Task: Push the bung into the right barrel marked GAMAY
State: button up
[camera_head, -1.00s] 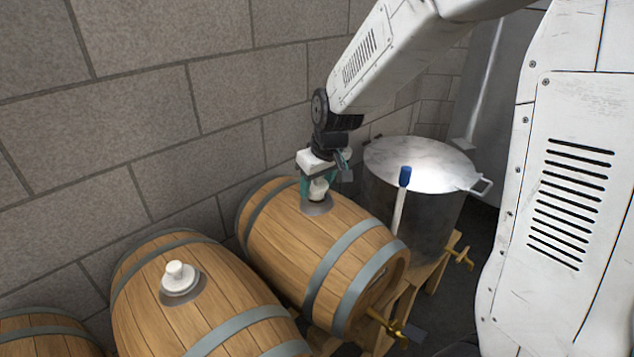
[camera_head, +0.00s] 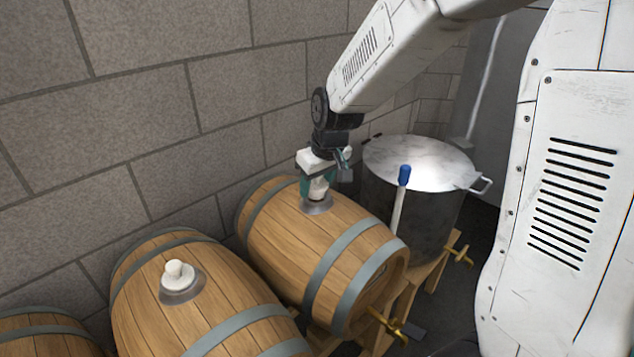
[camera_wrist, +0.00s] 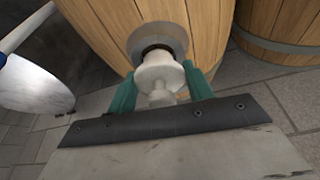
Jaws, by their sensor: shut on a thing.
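The right barrel (camera_head: 290,238) lies on its side on a wooden stand, its bung hole facing up inside a grey ring (camera_head: 317,207). No GAMAY marking is readable in these views. My gripper (camera_head: 317,188) is above that ring, its green fingers shut on a white bung. In the wrist view the bung (camera_wrist: 160,75) sits between the green fingers (camera_wrist: 161,90), its end at the dark hole in the ring (camera_wrist: 157,38). A dark gap shows around its end, and I cannot tell how deep it sits.
Another barrel (camera_head: 215,310) with a white bung (camera_head: 177,272) in its ring lies to the left, and part of a third (camera_head: 45,325) shows beyond it. A lidded steel pot (camera_head: 425,215) and a blue-topped rod (camera_head: 404,177) stand at the right. A block wall (camera_head: 150,120) is close behind.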

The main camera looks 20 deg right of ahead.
jog(key=shift+f, duration=0.6)
jog(key=shift+s+f, duration=0.2)
jog(key=shift+f, duration=0.15)
dwell(0.6)
